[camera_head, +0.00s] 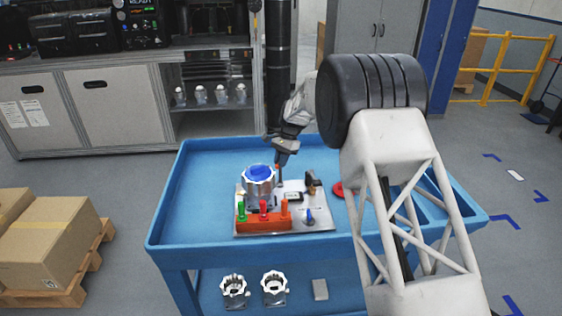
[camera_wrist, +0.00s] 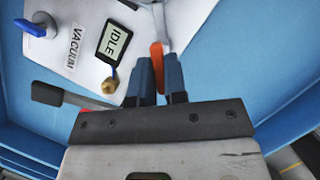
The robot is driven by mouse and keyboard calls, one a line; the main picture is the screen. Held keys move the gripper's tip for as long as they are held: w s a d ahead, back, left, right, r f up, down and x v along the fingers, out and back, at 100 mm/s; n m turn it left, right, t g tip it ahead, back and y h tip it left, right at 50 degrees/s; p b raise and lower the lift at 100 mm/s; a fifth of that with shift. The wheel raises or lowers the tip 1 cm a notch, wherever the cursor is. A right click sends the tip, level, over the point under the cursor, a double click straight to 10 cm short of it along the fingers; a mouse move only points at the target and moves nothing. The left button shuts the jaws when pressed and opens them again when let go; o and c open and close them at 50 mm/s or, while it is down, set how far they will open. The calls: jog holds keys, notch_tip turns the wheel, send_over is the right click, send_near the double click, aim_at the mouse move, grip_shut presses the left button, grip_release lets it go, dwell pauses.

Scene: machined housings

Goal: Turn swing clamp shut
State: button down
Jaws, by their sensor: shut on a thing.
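My gripper (camera_wrist: 158,65) is shut on an orange handle (camera_wrist: 156,54), which looks like the swing clamp's lever. In the head view my gripper (camera_head: 281,162) points down at the back of the fixture plate (camera_head: 320,213), just right of the housing. The orange tip of the handle (camera_head: 278,170) shows below it. The silver housing (camera_head: 249,190) with a blue top (camera_head: 259,172) stands upright on the plate. A grey metal part shows at the top edge of the wrist view beyond the handle. I cannot tell from these views how far the clamp is turned.
A display reading IDLE (camera_wrist: 113,43) and a blue vacuum valve lever (camera_wrist: 36,27) sit on the plate. A brass knob (camera_wrist: 109,85) lies close by. An orange block (camera_head: 262,226) with coloured pins stands in front. The blue cart's (camera_head: 178,225) left side is clear.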

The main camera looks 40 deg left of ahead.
jog(key=shift+n, duration=0.5)
jog(key=c, duration=1.2)
grip_release()
jog(key=shift+o, duration=0.2)
jog(key=shift+r, duration=0.1)
jog(key=v, duration=0.7)
jog(key=shift+a+r, duration=0.15)
jog(key=shift+r, duration=0.15)
jog(key=shift+w, duration=0.1)
